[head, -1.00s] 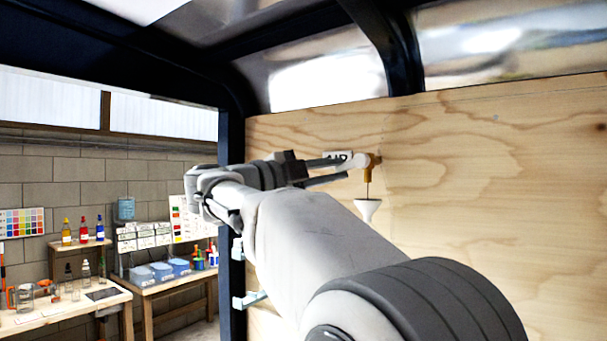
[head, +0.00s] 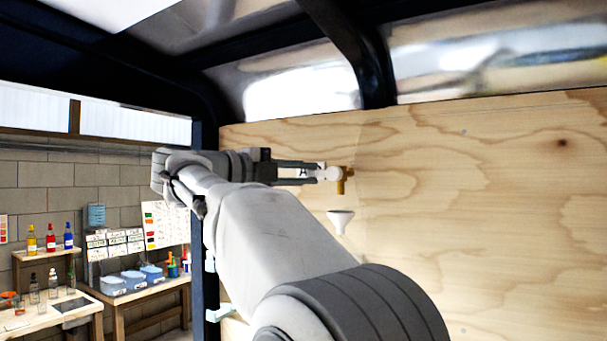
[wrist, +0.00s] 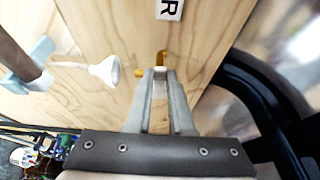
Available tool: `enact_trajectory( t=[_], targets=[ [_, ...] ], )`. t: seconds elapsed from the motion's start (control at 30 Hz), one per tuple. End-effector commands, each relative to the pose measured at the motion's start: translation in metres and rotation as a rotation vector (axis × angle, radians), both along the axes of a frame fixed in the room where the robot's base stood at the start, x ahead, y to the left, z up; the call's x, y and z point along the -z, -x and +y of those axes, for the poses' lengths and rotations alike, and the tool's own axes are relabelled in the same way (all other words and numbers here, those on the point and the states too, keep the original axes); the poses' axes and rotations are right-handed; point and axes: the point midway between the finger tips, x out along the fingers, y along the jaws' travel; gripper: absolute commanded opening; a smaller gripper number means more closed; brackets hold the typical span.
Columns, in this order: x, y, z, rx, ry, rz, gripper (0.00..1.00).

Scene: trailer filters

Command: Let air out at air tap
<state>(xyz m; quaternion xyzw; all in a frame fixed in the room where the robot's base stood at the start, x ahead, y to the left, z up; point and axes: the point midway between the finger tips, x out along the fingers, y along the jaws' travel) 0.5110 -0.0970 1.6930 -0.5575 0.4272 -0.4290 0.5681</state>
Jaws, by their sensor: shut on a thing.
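The brass air tap (head: 346,180) sits on the plywood wall, with a pale handle (head: 330,173) on its left side. My gripper (head: 318,173) reaches it from the left and is shut on that handle. In the wrist view, my fingertips (wrist: 160,72) close around the small pale handle (wrist: 160,75), with the brass of the tap (wrist: 161,57) just beyond. A white funnel (head: 340,220) is on the wall below the tap; it also shows in the wrist view (wrist: 104,70). No stream shows between tap and funnel.
A white label ending in R (wrist: 169,9) is on the wall near the tap. A dark frame post (head: 205,240) stands left of the plywood wall (head: 480,200). Benches with bottles and blue bins (head: 135,277) are farther left. The wall right of the tap is clear.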

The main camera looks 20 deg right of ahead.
Motion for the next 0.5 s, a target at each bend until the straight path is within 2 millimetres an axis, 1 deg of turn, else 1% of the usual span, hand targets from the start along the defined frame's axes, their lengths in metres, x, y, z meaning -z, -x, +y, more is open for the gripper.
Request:
enact_trajectory(
  t=[0.17, 0.2, 0.33, 0.5],
  targets=[
    [-0.0006, 0.0004, 0.0, 0.0, -0.001, -0.003, 0.0],
    [-0.0006, 0.0004, -0.0001, 0.0, 0.0, -0.003, 0.27],
    [-0.0007, 0.0004, -0.0001, 0.0, 0.0, -0.002, 0.5],
    [-0.0005, 0.0004, -0.0001, 0.0, 0.001, -0.001, 0.5]
  ],
)
